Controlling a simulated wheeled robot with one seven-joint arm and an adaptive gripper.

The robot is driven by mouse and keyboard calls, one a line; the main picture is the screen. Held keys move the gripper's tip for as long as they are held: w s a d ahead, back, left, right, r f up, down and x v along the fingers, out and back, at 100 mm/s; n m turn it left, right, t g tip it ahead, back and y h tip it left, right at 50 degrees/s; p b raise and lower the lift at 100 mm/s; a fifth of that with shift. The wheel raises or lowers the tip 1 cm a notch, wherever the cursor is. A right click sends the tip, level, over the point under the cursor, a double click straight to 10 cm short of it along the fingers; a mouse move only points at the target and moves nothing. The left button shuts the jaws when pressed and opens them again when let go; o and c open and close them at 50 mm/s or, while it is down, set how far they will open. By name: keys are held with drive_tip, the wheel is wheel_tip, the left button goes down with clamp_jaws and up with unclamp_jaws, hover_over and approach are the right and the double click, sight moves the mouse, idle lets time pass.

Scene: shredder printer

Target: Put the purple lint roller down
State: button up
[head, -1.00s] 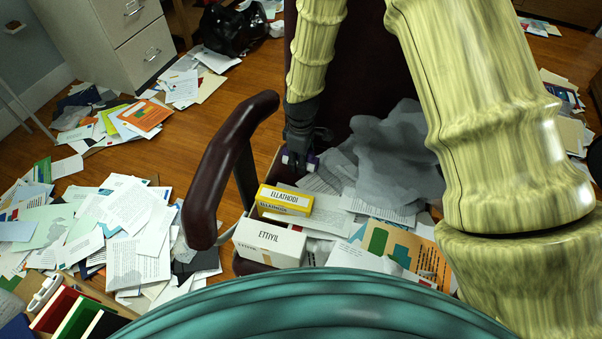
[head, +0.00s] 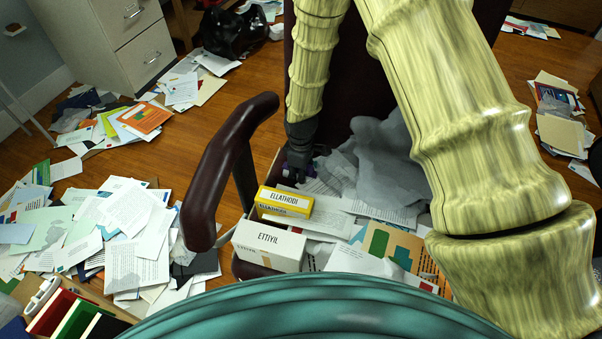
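My gripper (head: 299,160) is dark and small in the head view. It is low over the seat of the dark red chair (head: 262,247), behind the yellow box. A small purple part of the lint roller (head: 292,172) shows at the fingertips, and the gripper appears shut on it. Most of the roller is hidden by the fingers. I cannot tell whether it touches the papers or the seat.
A yellow box (head: 284,203) and a white box (head: 268,245) stand on the seat's near left corner. Papers (head: 375,210) and a grey crumpled heap (head: 382,150) cover much of the seat. The armrest (head: 222,165) rises on the left. Papers litter the floor.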

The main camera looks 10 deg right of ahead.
drive_tip(key=shift+s+f, duration=0.1)
drive_tip(key=shift+f, duration=0.1)
drive_tip(key=o, duration=1.2)
drive_tip(key=shift+o, duration=0.6)
drive_tip(key=shift+f, duration=0.15)
wheel_tip(320, 180, up, 13)
drive_tip(key=shift+p, duration=0.95)
